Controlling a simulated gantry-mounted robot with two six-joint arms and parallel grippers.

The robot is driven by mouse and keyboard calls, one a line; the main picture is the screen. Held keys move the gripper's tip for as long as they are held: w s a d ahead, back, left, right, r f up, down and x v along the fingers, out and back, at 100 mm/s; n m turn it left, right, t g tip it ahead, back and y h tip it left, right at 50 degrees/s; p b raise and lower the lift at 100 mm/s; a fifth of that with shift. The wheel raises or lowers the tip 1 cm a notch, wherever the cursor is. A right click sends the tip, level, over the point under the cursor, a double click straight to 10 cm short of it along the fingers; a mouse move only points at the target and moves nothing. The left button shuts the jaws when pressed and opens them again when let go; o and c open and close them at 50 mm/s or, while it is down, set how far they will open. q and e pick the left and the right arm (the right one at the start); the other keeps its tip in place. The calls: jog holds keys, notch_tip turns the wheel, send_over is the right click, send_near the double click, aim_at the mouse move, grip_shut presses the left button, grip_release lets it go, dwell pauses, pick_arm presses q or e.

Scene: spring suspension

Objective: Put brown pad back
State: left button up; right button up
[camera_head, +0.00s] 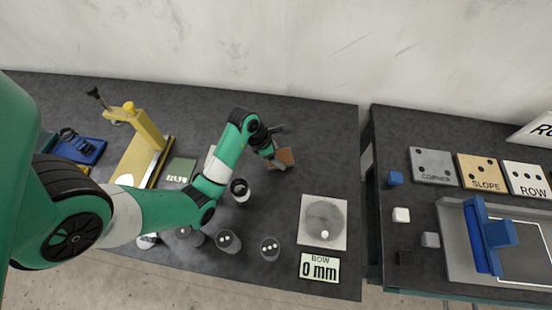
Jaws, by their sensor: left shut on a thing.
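The brown pad (287,156) is a small flat brown square near the back middle of the left table. My left gripper (275,160) is over the pad's left edge and shut on it. The gripper hides part of the pad, and I cannot tell whether the pad rests on the table or is lifted. My right gripper is not in view.
A white plate with a grey disc (323,220) lies at the right, above a "BOW 0 mm" sign (319,267). Several dark cylinders (229,241) stand at the front. A yellow press (147,128) stands at the left. A gap separates the right table (390,130).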

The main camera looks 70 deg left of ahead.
pick_arm(q)
jog(key=shift+d+f, duration=0.2)
jog(key=shift+a+f, duration=0.1)
jog(key=shift+f, duration=0.05)
jog(key=o, duration=1.2)
jog(key=shift+o, duration=0.2)
jog(key=shift+r+p, duration=0.25)
jog(key=shift+p, duration=0.05)
jog(key=p+v, duration=0.7)
jog(key=v, duration=0.5)
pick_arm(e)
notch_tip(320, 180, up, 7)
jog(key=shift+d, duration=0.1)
